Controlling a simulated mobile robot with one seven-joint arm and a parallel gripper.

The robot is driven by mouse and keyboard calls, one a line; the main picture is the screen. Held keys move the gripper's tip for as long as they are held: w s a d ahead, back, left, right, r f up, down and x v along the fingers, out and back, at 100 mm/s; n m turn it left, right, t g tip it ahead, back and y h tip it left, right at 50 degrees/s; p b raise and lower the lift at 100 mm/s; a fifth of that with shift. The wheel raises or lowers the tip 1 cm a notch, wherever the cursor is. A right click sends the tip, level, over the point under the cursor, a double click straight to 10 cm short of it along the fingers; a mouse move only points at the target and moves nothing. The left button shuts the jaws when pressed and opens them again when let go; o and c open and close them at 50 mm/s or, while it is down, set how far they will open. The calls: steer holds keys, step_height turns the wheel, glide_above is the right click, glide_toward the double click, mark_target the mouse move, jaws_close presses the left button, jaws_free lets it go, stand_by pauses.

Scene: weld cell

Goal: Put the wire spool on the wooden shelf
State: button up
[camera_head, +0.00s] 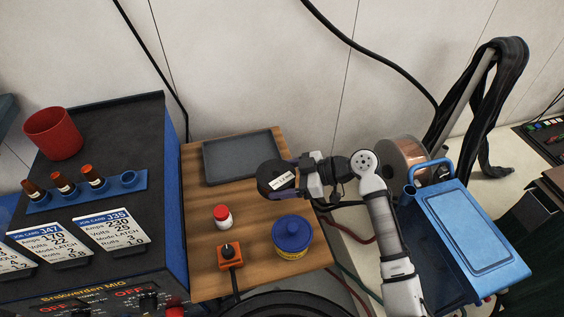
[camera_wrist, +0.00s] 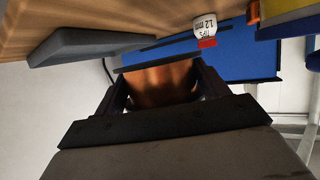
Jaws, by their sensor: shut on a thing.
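My gripper (camera_head: 292,177) is shut on the wire spool (camera_head: 270,179), a dark round spool with a white label on its face. In the wrist view the spool's copper-brown winding (camera_wrist: 160,82) shows between the two fingers (camera_wrist: 160,90). The wooden shelf (camera_head: 196,262) lies below, and the spool appears held above its right part, in front of the grey tray. I cannot tell the exact gap below the spool. The spool's right side is hidden by the gripper.
On the shelf are a grey tray (camera_head: 238,157), a white bottle with red cap (camera_head: 223,217), a blue-lidded tin (camera_head: 291,236) and an orange switch box (camera_head: 229,257). A blue welder (camera_head: 176,200) borders the left. A larger copper spool (camera_head: 408,157) and blue cart stand right.

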steer(key=shift+f, duration=2.85)
steer(key=o, duration=2)
steer(key=shift+f, duration=0.15)
steer(key=shift+c, duration=0.2)
steer(key=b+v, duration=0.2)
steer(key=v, duration=1)
steer(key=shift+b, duration=0.35)
